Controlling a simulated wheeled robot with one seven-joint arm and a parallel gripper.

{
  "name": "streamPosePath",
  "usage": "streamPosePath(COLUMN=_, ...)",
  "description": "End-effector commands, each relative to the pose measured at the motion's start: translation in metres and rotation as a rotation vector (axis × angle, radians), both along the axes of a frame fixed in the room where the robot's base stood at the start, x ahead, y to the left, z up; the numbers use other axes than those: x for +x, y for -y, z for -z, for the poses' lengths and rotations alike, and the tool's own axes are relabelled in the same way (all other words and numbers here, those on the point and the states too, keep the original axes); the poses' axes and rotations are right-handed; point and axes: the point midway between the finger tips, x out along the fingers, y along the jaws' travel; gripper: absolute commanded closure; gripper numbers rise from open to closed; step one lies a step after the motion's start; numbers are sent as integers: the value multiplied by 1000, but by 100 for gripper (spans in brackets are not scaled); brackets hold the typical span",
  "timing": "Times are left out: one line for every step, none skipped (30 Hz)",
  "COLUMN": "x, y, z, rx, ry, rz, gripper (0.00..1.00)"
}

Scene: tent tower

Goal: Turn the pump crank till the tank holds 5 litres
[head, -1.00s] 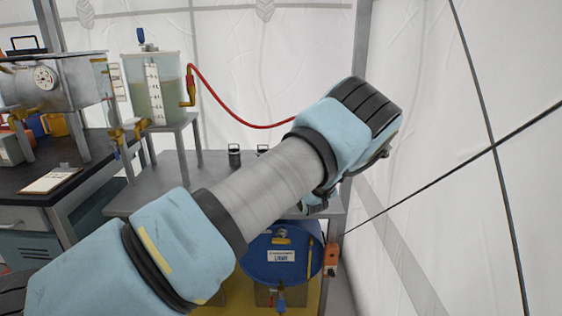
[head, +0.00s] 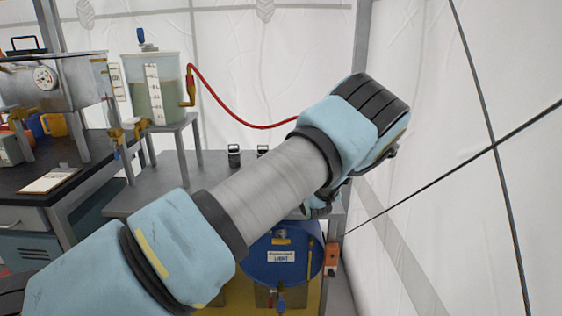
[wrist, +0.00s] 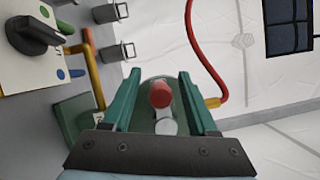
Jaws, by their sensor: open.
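The clear tank (head: 176,72) stands on a small grey stand at the left in the head view. It holds pale green liquid behind a white scale (head: 154,93); the marks are too small to read. In the wrist view, the crank's red knob (wrist: 160,94) sits between the green fingers of my gripper (wrist: 158,88). The fingers are apart, with a gap on each side of the knob. A grey crank part (wrist: 166,126) shows below the knob. The pump and my fingers are hidden behind my arm in the head view.
A red hose (head: 222,108) runs from the tank's brass fitting to behind my arm. A blue drum (head: 262,262) lies under the grey bench (head: 160,199). Small dark-topped canisters (head: 234,156) stand on the bench. A pale tent wall (head: 440,90) is close on the right.

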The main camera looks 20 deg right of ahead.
Motion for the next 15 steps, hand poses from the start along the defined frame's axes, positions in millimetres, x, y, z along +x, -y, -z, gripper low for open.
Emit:
streamPosePath(x=-10, y=0, z=3, rx=0, ry=-3, rz=2, gripper=41)
streamPosePath(x=-16, y=1, z=4, rx=-1, ry=-2, rz=4, gripper=41)
streamPosePath(x=-24, y=0, z=5, rx=0, ry=-2, rz=3, gripper=41)
streamPosePath(x=-30, y=0, z=6, rx=0, ry=-1, rz=4, gripper=41)
streamPosePath(x=-37, y=-1, z=6, rx=0, ry=-2, rz=3, gripper=41)
streamPosePath(x=-44, y=-2, z=7, rx=0, ry=-2, rz=3, gripper=41)
streamPosePath(x=-50, y=-2, z=8, rx=0, ry=-1, rz=2, gripper=41)
streamPosePath(x=-56, y=-2, z=8, rx=0, ry=-1, rz=3, gripper=41)
streamPosePath(x=-63, y=-3, z=9, rx=0, ry=-2, rz=3, gripper=41)
streamPosePath(x=-67, y=-3, z=9, rx=0, ry=-2, rz=3, gripper=41)
streamPosePath(x=-72, y=-3, z=9, rx=0, ry=-2, rz=3, gripper=41)
streamPosePath(x=-77, y=-4, z=9, rx=0, ry=0, rz=2, gripper=41)
streamPosePath(x=-80, y=-4, z=10, rx=1, ry=0, rz=1, gripper=41)
streamPosePath(x=-82, y=-5, z=10, rx=1, ry=0, rz=1, gripper=41)
streamPosePath(x=-85, y=-5, z=10, rx=0, ry=0, rz=1, gripper=41)
